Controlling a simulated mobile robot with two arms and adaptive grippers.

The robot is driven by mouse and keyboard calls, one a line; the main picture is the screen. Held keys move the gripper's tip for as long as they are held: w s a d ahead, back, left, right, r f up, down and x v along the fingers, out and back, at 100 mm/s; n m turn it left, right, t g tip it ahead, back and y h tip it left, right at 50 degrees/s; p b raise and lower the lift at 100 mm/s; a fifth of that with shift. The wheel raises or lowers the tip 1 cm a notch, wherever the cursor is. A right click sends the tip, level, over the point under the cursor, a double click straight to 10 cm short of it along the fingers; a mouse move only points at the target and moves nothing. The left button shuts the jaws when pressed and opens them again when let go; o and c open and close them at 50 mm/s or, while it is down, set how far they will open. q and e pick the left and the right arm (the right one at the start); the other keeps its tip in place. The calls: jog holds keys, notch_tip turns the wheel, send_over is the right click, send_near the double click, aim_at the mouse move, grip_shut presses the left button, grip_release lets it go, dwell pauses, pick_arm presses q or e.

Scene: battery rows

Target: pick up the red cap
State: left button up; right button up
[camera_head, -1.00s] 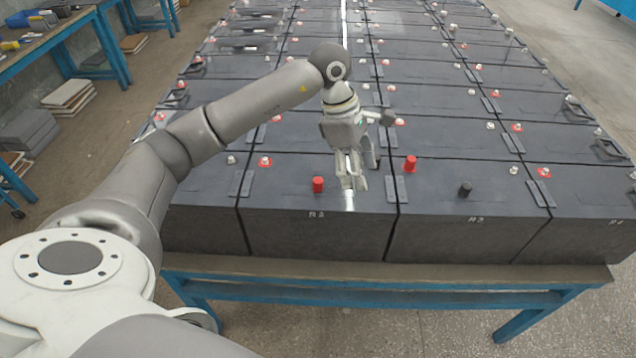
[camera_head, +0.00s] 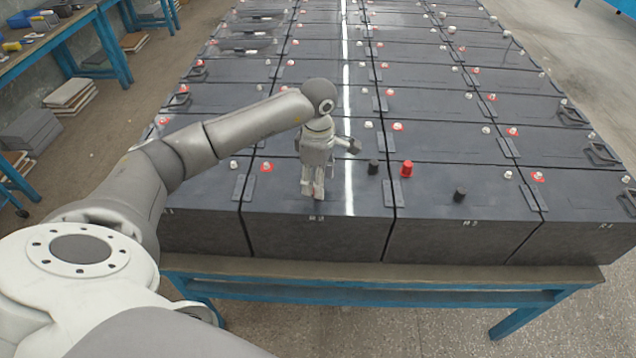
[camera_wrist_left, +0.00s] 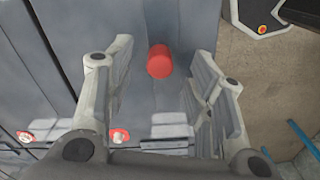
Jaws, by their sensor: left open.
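A short red cap (camera_wrist_left: 159,61) stands on a dark battery top in the left wrist view, between the two spread fingers. My left gripper (camera_head: 312,195) is open and points down over the front battery second from the left in the head view. It hides the place where a red cap stood earlier. Another red cap (camera_head: 407,168), with a wider base, stands to the right on the neighbouring battery. I cannot tell the exact height gap between fingertips and cap. My right gripper is not in view.
Black caps (camera_head: 373,167) (camera_head: 459,194) stand to the right of my left gripper. Rows of dark batteries with small white and red terminals fill the blue-legged table (camera_head: 370,268). A blue workbench (camera_head: 50,40) stands at the far left.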

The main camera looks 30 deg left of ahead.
pick_arm(q)
jog(key=shift+f, duration=1.25)
jog(key=c, duration=0.8)
jog(key=shift+c, duration=0.2)
